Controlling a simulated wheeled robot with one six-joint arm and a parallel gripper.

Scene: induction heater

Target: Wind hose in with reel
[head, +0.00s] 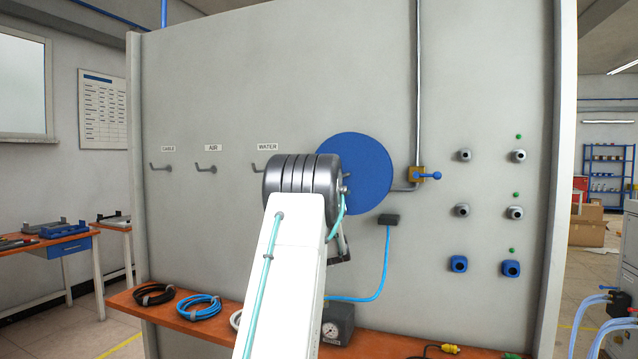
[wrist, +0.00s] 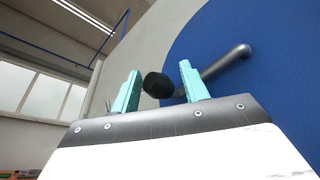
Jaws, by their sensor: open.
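The blue round hose reel (head: 355,145) is mounted on the grey panel, partly covered by my arm in the head view. In the wrist view its blue face (wrist: 285,65) fills the right side. A grey crank arm (wrist: 230,60) stands on that face, with a black knob (wrist: 158,87) at its end. My gripper (wrist: 158,76) is open, with the knob between its two teal fingers; gaps show on both sides and I cannot tell its depth. In the head view my arm hides the gripper and crank. The light-blue hose (head: 387,262) hangs from a dark guide (head: 389,220) down to the bench.
An orange bench (head: 385,345) runs below the panel, with coiled hoses (head: 192,306) and a gauge box (head: 337,325). A brass valve with a blue handle (head: 428,175) sits right of the reel. Three labelled hooks (head: 205,168) and several sockets (head: 513,212) protrude from the panel.

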